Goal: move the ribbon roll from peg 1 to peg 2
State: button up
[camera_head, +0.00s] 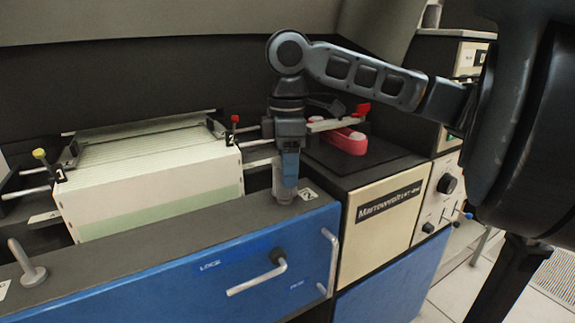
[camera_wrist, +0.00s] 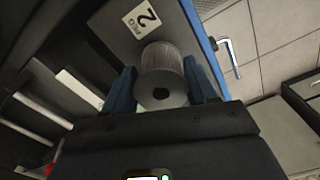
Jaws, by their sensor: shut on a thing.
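The ribbon roll (camera_head: 284,190) is a small grey-white cylinder at the front ledge, near the peg 2 label (camera_head: 308,193). In the wrist view the roll (camera_wrist: 163,62) sits between the two blue fingers, its dark centre hole facing the camera. My gripper (camera_head: 287,170) points down and is shut on the roll; it also shows in the wrist view (camera_wrist: 160,85). The "PEG 2" label (camera_wrist: 143,18) lies just beyond the roll. Peg 2 itself is hidden, so I cannot tell whether the roll is around it. Peg 1 (camera_head: 28,268) stands bare at lower left.
A long stack of cards (camera_head: 150,180) lies behind the ledge at left. The blue front panel (camera_head: 210,275) has a lever and a handle. A red object (camera_head: 347,141) rests on the dark top to the right of my gripper.

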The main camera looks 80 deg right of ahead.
jog(key=shift+f+b, duration=0.35)
jog(key=shift+f, duration=0.2)
jog(key=o, duration=1.2)
jog(key=shift+r, duration=0.15)
notch_tip(320, 180, up, 8)
jog(key=shift+f+p, duration=0.25)
jog(key=shift+p, duration=0.05)
